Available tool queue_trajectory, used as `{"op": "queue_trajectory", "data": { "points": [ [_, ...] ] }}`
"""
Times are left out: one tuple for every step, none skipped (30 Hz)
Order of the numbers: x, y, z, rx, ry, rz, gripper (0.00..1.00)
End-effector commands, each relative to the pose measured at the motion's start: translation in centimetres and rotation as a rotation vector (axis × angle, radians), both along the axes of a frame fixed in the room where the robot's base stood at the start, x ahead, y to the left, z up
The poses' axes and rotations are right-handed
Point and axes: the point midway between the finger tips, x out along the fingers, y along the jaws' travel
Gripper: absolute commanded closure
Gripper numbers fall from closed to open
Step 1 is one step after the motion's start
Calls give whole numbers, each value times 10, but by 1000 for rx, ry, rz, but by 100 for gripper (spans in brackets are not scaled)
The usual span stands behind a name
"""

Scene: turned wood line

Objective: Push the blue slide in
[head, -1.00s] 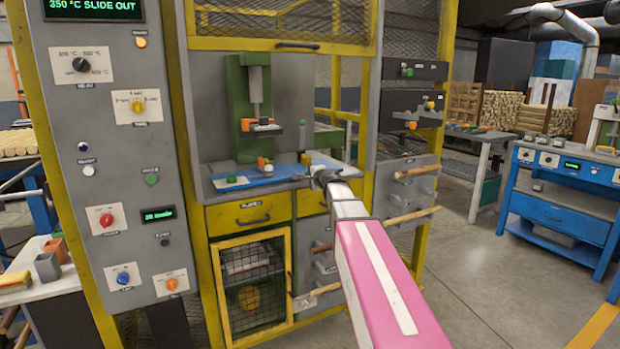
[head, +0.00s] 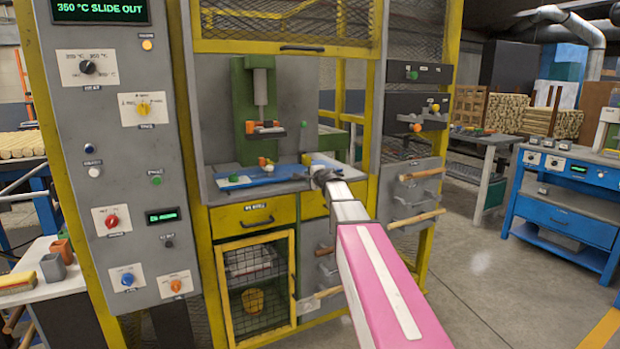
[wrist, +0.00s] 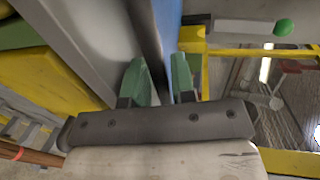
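The blue slide (head: 245,181) sticks out as a flat plate at the front of the press opening, below the press head (head: 265,128). Small coloured pieces (head: 266,163) show on or just behind it. The display (head: 98,11) reads "350 °C SLIDE OUT". My gripper (head: 318,178) is at the right front of the slide; its fingertips are hard to make out in the head view. In the wrist view my gripper's green fingers (wrist: 160,78) stand apart, with a dark edge and a blue strip ahead of the gap. Contact with the slide cannot be told.
A yellow drawer (head: 256,217) and a mesh door (head: 257,285) are below the slide. Yellow frame posts (head: 368,130) and wooden-handled levers (head: 415,218) stand close on the right. The control panel (head: 125,150) is on the left. Floor (head: 490,290) is open at right.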

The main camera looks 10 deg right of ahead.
Motion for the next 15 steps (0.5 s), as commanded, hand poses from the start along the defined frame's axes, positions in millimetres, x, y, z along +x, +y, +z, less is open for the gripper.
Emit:
{"op": "queue_trajectory", "data": {
  "points": [
    [0, 0, 0, 0, 0, 0, 76],
    [0, 0, 0, 0, 0, 0, 76],
    [-1, 0, 0, 0, 0, 0, 76],
    [-1, 0, 0, 0, 0, 0, 76],
    [-2, -1, 1, 0, 0, 0, 76],
    [-4, -1, 1, 0, 0, -1, 76],
    [-6, -2, 1, 0, -1, -1, 76],
    [-8, -2, 2, 0, -1, -1, 76],
    [-12, -3, 2, 0, -1, -1, 76],
    [-15, -5, 3, 0, -1, -1, 76],
    [-18, -6, 4, 0, -1, -1, 76],
    [-24, -7, 5, 0, -1, -1, 76],
    [-29, -8, 6, 0, -1, -1, 76],
    [-33, -10, 7, 0, -1, -1, 76],
    [-40, -12, 9, 0, -1, -1, 76]
  ]
}}
